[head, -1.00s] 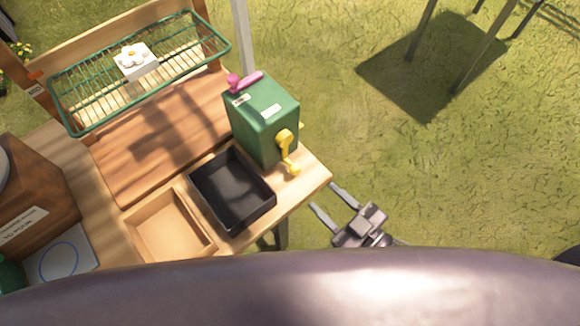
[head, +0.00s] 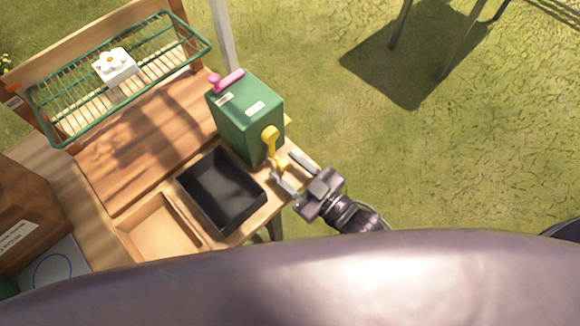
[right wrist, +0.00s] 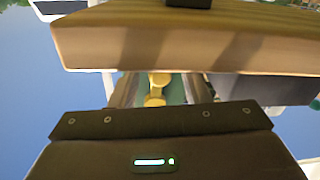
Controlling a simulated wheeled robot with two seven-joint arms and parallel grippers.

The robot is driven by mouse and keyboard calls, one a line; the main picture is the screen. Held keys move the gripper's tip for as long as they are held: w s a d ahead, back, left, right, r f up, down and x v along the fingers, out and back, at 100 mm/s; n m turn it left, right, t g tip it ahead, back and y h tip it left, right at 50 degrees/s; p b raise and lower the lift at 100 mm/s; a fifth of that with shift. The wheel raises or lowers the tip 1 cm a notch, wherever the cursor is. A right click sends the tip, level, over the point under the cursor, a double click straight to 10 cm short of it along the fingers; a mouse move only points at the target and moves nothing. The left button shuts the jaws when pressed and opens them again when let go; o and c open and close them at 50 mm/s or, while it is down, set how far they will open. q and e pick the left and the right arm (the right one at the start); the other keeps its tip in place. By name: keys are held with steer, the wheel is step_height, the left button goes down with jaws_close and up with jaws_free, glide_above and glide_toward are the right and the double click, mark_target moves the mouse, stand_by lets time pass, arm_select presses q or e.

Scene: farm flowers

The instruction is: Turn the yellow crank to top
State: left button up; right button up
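The yellow crank (head: 270,140) is on the front face of the green box (head: 246,115), its arm hanging down with the handle at the bottom. My right gripper (head: 282,170) is open, its two fingers pointing at the crank's lower end, one on either side of the handle as seen from above. I cannot tell whether they touch it. In the right wrist view the yellow crank (right wrist: 155,88) shows between the fingers, partly hidden by the gripper body and a wooden board edge. My left gripper is not in view.
A black tray (head: 187,190) sits beside the green box, with a wooden tray (head: 150,246) next to it. A pink lever (head: 226,79) is on top of the box. A green wire rack (head: 75,142) holds a white flower block (head: 115,68). Grass lies open at right.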

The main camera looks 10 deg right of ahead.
mark_target(279, 188)
jaws_close()
steer(key=a+m+p, duration=0.1)
steer(key=m+p, duration=0.1)
steer(key=s+a+r+m+p, duration=0.1)
steer(key=p, duration=0.1)
steer(key=shift+s+r+m, duration=0.1)
steer(key=shift+s+m, duration=0.1)
steer(key=shift+m, duration=0.2)
steer(key=shift+s+a+m+p, duration=0.15)
steer(key=shift+a+m+p, duration=0.15)
steer(key=shift+m, duration=0.2)
steer(key=shift+s+a+m, duration=0.15)
steer(key=shift+m, duration=0.35)
steer(key=shift+o, duration=0.2)
jaws_free()
steer(key=shift+s, duration=0.1)
